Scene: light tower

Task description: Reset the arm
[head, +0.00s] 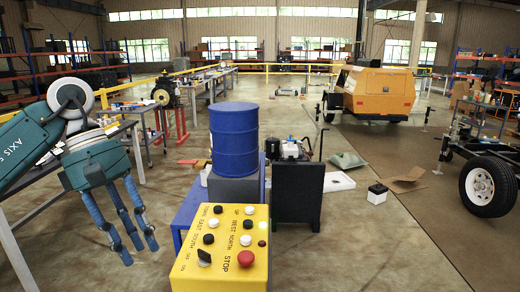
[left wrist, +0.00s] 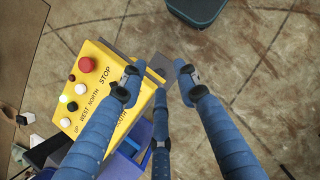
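My left gripper (head: 128,246) hangs in the head view at the left, beside the yellow control box (head: 184,266). Its three blue fingers are spread apart with nothing between them, so it is open and empty. In the left wrist view the fingers (left wrist: 162,92) point away from the camera, and one covers part of the yellow control box (left wrist: 97,118). The box carries black and white buttons, a black switch (head: 204,258) and a red stop button (head: 245,258). The red button also shows in the left wrist view (left wrist: 86,65). My right gripper is not in view.
A blue barrel (head: 234,140) stands behind the control box. A workbench (head: 18,236) runs close to my left arm. A yellow generator trailer (head: 378,92) and a wheeled trailer (head: 489,187) stand to the right. The floor at front right is clear.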

